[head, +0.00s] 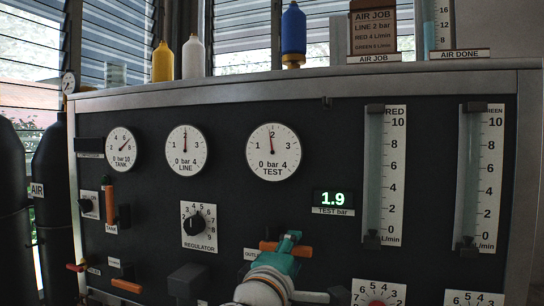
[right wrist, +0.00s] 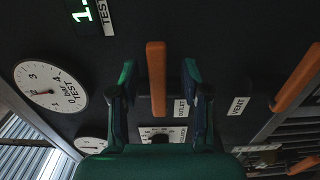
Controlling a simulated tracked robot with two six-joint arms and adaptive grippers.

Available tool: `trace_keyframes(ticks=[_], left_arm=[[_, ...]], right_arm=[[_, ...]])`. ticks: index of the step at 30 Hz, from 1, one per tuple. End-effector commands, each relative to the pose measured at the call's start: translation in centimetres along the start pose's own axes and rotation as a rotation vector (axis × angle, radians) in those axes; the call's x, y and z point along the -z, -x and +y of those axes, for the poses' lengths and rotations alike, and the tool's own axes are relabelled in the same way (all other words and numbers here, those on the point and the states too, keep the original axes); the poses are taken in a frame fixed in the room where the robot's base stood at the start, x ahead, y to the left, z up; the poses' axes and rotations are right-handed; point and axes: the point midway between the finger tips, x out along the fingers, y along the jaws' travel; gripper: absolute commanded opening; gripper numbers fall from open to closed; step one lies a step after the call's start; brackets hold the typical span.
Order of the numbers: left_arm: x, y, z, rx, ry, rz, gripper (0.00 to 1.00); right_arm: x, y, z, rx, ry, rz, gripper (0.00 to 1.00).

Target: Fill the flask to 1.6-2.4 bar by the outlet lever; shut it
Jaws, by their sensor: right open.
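The outlet lever (head: 268,246) is an orange bar lying crosswise on the dark panel. In the right wrist view the lever (right wrist: 156,78) stands between the fingers beside the OUTLET label. My right gripper (head: 289,240) is open, its fingers on either side of the lever with gaps. The TEST display (head: 333,198) reads 1.9 bar. The TEST gauge (head: 272,152) needle points near 2. A blue bottle (head: 293,32) with an orange lower end is above the panel; I cannot tell whether it is the flask. My left gripper is not in view.
The LINE gauge (head: 186,151) points near 2. The regulator knob (head: 198,223) is left of the gripper. The orange vent lever (right wrist: 297,78) is close by in the wrist view. Yellow (head: 162,62) and white (head: 193,58) bottles stand on top.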

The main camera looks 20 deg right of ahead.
Motion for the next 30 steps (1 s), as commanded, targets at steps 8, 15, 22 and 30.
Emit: trace_keyframes(ticks=[8,15,22,30], left_arm=[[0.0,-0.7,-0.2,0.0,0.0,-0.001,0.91],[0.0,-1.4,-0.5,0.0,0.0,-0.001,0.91],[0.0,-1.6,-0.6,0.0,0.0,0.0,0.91],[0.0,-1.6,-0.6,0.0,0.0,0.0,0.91]], right_arm=[[0.0,1.9,0.0,-0.004,-0.002,0.002,0.47],[0.0,4.8,0.0,-0.003,-0.001,0.001,0.47],[-0.1,6.8,0.1,-0.002,-0.001,-0.001,0.47],[-0.1,7.0,0.1,-0.002,-0.001,-0.003,0.47]])
